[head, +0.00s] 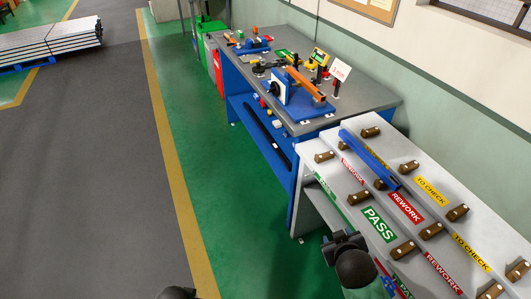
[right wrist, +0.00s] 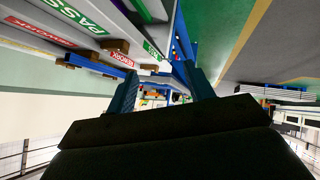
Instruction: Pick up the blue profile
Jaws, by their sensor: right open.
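The blue profile (head: 366,156) is a long straight bar. It lies on the grey sorting rack (head: 330,146), in the row with the red REWORK labels, near brown rest blocks. In the right wrist view the profile (right wrist: 92,64) shows at upper left, outside the jaws. My right gripper (head: 343,243) is at the rack's front-left side in the head view, apart from the profile. In the right wrist view its two blue fingers (right wrist: 161,72) are spread with nothing held between them.
The rack carries PASS, REWORK and TO CHECK labels and several brown blocks (head: 459,212). Behind it stands a blue workbench (head: 372,95) with a clamp fixture (head: 300,92) holding an orange piece. A wall runs along the right.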

